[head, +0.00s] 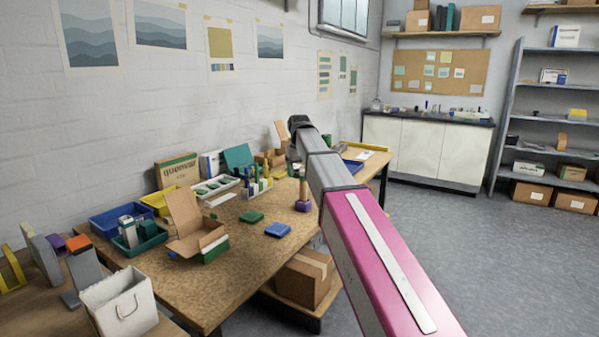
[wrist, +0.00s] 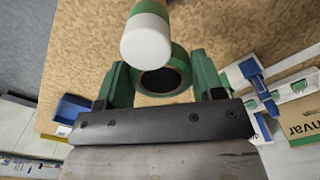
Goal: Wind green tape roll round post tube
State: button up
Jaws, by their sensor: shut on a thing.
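The green tape roll (wrist: 184,68) is held between the two green fingers of my gripper (wrist: 163,67) in the wrist view. Its dark open centre faces the camera. The post tube (wrist: 146,42), with a white rounded end and a green band, stands at the top of that view. Its white end overlaps the roll's upper left rim. The tube appears beside the roll, not through its hole; whether they touch I cannot tell. In the head view my arm reaches over the far part of the workbench (head: 235,262), and I cannot make out the gripper or roll clearly.
A blue pad (head: 278,230) and a green pad (head: 251,217) lie on the bench. An open cardboard box (head: 197,238), a blue bin (head: 118,218) and a white tray (head: 216,188) stand left. The bench front between pads and edge is clear.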

jog(key=shift+s+a+n, duration=0.15)
jog(key=shift+a+n, duration=0.1)
jog(key=shift+n, duration=0.6)
jog(key=shift+s+a+n, duration=0.2)
jog(key=shift+a+n, duration=0.05)
jog(key=shift+n, duration=0.55)
jog(key=shift+s+a+n, duration=0.15)
jog(key=shift+a+n, duration=0.1)
jog(key=shift+n, duration=0.6)
jog(key=shift+s+a+n, duration=0.15)
jog(key=shift+s+n, duration=0.1)
jog(key=shift+n, duration=0.6)
jog(key=shift+s+a+n, duration=0.15)
jog(key=shift+s+n, duration=0.15)
jog(key=shift+n, duration=0.6)
jog(key=shift+s+a+n, duration=0.15)
jog(key=shift+s+n, duration=0.1)
jog(key=shift+n, duration=0.6)
jog(key=n, duration=0.1)
jog(key=s+n, duration=0.1)
jog(key=n, duration=0.3)
jog(key=shift+s+a, duration=0.1)
jog(key=shift+s, duration=0.3)
